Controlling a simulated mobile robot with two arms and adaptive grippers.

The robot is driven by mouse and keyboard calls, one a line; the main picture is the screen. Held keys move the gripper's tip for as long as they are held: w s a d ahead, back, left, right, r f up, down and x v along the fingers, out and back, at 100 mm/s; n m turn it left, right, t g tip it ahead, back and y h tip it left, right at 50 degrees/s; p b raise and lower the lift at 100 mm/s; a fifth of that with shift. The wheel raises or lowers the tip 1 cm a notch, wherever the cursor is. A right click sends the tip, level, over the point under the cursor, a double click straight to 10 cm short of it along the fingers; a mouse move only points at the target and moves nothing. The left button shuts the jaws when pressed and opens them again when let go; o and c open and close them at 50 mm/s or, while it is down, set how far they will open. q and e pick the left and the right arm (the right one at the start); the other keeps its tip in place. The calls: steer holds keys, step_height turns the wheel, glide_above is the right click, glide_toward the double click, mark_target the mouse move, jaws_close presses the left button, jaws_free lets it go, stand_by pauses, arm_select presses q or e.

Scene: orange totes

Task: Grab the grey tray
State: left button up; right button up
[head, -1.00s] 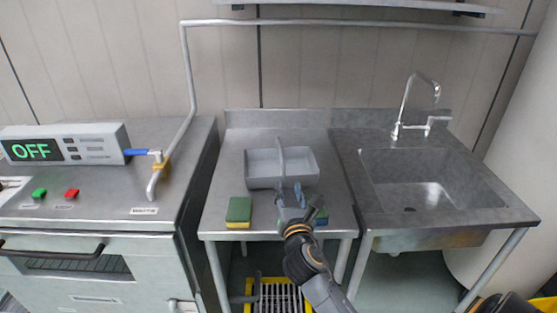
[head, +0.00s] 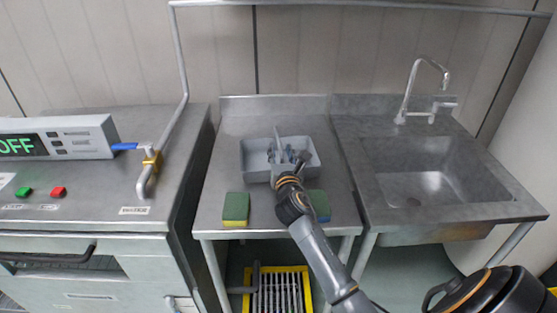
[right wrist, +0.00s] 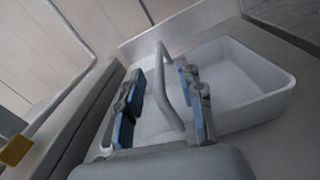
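The grey tray (head: 254,160) stands on the metal table between the oven and the sink. It is a shallow box with a raised handle across its middle. My right gripper (head: 281,157) reaches over the tray from the front, at the handle. In the right wrist view the two blue-padded fingers (right wrist: 163,76) are apart, one on each side of the handle (right wrist: 172,92), with gaps visible between them and it. The tray (right wrist: 262,86) also fills the right of that view. My left gripper is not in view.
A green and yellow sponge (head: 236,209) lies left of my arm on the table (head: 270,222); another sponge (head: 319,205) lies right of it, partly hidden. The sink (head: 415,185) with tap is at right, the oven (head: 90,225) at left. A metal pipe (head: 184,60) rises behind.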

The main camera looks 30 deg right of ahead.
mark_target(279, 141)
steer(key=x, duration=0.4)
steer(key=shift+w+d+f, duration=0.1)
steer(key=shift+w+d, duration=0.1)
steer(key=shift+w, duration=0.15)
jaws_close()
